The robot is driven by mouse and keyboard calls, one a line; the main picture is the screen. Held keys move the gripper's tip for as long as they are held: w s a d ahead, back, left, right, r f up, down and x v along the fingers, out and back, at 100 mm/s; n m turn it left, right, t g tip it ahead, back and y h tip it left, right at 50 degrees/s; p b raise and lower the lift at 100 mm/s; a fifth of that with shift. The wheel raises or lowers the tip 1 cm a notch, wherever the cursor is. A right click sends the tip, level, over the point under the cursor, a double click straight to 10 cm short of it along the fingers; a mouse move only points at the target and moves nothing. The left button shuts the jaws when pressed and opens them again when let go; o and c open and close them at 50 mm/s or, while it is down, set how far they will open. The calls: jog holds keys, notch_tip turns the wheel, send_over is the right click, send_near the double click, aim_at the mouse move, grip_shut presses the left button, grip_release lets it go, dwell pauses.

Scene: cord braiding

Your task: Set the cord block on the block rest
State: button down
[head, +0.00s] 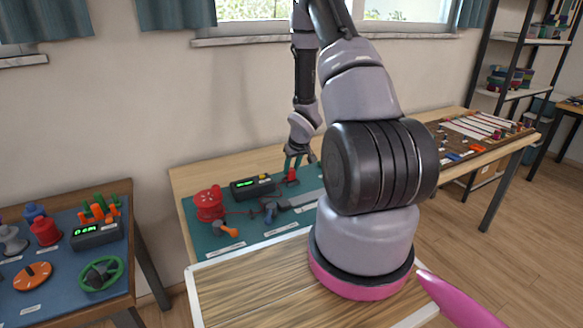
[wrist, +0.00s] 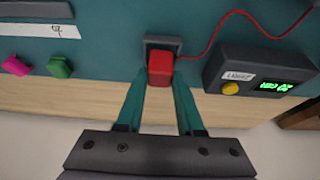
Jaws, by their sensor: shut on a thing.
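The red cord block (wrist: 160,68) is between the two teal fingertips of my gripper (wrist: 160,80) in the wrist view, and my gripper is shut on it. A dark grey square piece, seemingly the block rest (wrist: 172,41), shows just behind the block, which covers its near part. I cannot tell whether the block touches it or hangs above it. A thin red cord (wrist: 222,20) runs from beside the block up and to the right. In the head view my gripper (head: 295,160) points down over the teal mat, with the small red block (head: 291,176) below it.
A dark box with a green display (wrist: 262,75) and yellow button stands close right of the block in the wrist view. Pink and green pieces (wrist: 60,67) lie left. A red spool (head: 209,204) stands on the teal mat (head: 205,240). My arm hides part of the bench.

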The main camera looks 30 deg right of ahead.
jog(key=shift+f, duration=0.35)
jog(key=shift+f, duration=0.2)
jog(key=shift+f, duration=0.1)
jog(key=shift+c, duration=2.3)
grip_release()
jog(key=shift+f, duration=0.1)
jog(key=shift+r, duration=4.05)
